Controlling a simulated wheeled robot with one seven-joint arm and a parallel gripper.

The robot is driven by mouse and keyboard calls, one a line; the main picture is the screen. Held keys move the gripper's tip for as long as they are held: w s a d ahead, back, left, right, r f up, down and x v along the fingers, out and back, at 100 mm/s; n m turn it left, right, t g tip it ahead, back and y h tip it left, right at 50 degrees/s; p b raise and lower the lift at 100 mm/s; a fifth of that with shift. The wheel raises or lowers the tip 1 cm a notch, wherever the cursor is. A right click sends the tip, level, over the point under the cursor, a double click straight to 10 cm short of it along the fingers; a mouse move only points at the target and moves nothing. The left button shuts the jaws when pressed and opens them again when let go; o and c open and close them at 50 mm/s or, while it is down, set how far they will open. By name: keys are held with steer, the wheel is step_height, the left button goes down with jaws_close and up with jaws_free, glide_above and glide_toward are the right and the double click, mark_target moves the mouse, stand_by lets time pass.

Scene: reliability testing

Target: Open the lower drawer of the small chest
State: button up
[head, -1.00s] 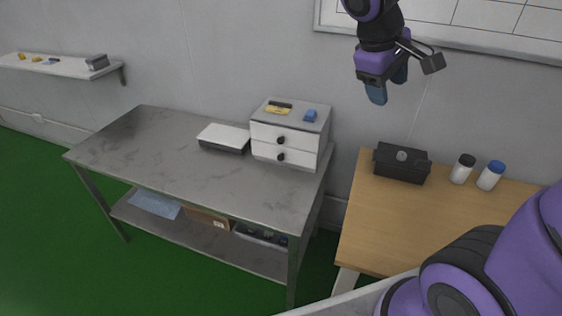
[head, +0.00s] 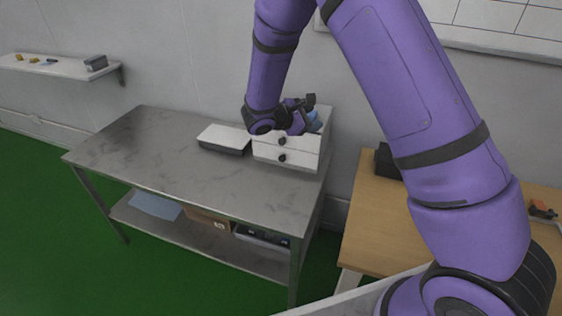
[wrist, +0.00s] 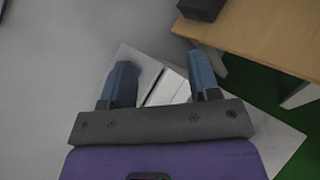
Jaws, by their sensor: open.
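The small chest (head: 318,150) is a white two-drawer box with a grey top, standing at the right end of the grey metal table. Its lower drawer (head: 265,152) is shut, with a dark round knob (head: 282,158) at its middle. The upper drawer is also shut. My gripper (head: 314,121) is open and empty, beside the chest's top in the head view and overlapping it. My arm hides most of the chest's top. In the wrist view both blue fingers (wrist: 164,80) are spread apart, with a pale surface, probably the chest, beyond them.
A white flat box (head: 224,137) lies left of the chest on the metal table (head: 150,160). A wooden table (head: 365,225) with a dark box (head: 386,162) stands to the right. The left part of the metal table is clear.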

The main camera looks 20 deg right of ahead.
steer(key=w+a+f+n+t, duration=0.2)
steer(key=a+f+n+t, duration=0.1)
steer(key=f, duration=0.3)
steer(key=w+a+f+n+t, duration=0.2)
steer(key=f+n, duration=0.1)
steer(key=f, duration=0.3)
steer(key=n+t+y, duration=0.4)
steer(key=n+t, duration=0.2)
steer(key=n, duration=0.1)
glide_toward(281, 160)
steer(key=x, duration=0.9)
steer(key=shift+w+d, duration=0.25)
steer(key=shift+d, duration=0.05)
